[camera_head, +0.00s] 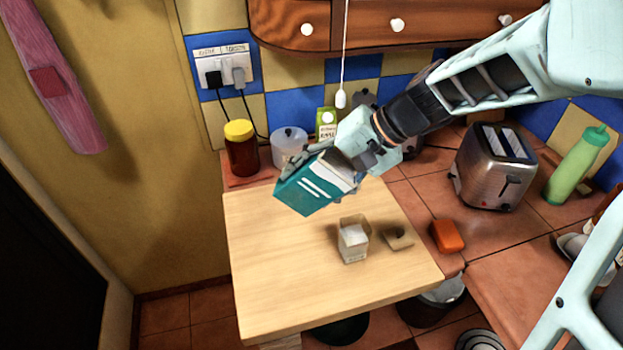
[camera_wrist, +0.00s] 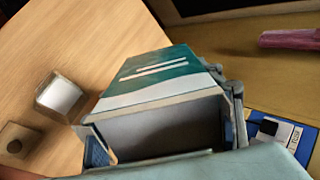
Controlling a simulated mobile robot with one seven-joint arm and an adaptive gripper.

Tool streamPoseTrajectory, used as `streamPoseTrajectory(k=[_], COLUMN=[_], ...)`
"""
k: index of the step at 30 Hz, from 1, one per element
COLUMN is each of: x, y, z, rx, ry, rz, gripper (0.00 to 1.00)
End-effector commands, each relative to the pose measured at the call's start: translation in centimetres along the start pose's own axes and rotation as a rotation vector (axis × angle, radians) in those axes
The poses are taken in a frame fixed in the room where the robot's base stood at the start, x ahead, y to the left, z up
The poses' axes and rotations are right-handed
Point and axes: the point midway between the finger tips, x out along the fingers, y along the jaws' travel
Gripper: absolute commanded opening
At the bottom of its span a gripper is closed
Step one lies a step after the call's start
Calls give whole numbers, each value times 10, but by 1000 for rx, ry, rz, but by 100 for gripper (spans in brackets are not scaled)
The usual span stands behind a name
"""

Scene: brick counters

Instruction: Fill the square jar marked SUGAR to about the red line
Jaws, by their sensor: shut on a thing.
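My gripper (camera_head: 322,163) is shut on a teal and white carton (camera_head: 306,192) with white stripes. It holds the carton tilted above the wooden board, up and left of the jar in the head view. The carton also fills the middle of the wrist view (camera_wrist: 160,75). A small clear square jar (camera_head: 354,247) stands upright on the board with something white in it. It shows at the left of the wrist view (camera_wrist: 58,97), apart from the carton. Its lettering and any red line are too small to make out. No stream from the carton shows.
A small beige square piece (camera_head: 398,238), perhaps the lid, lies right of the jar on the wooden board (camera_head: 270,290). An orange block (camera_head: 447,236) and a toaster (camera_head: 494,167) are farther right. A yellow-lidded jar (camera_head: 241,150) and a clear canister (camera_head: 289,148) stand behind. The board's front is clear.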

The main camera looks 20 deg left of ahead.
Motion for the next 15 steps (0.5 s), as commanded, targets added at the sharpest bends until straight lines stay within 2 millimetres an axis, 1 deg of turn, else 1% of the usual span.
streamPoseTrajectory(k=[1,2,15], x=[-6,-7,-11], y=[-6,-7,-2], z=[0,0,0], rx=[-5,-5,-4], ry=[0,0,-1], rz=[23,37,235], gripper=[23,23,23])
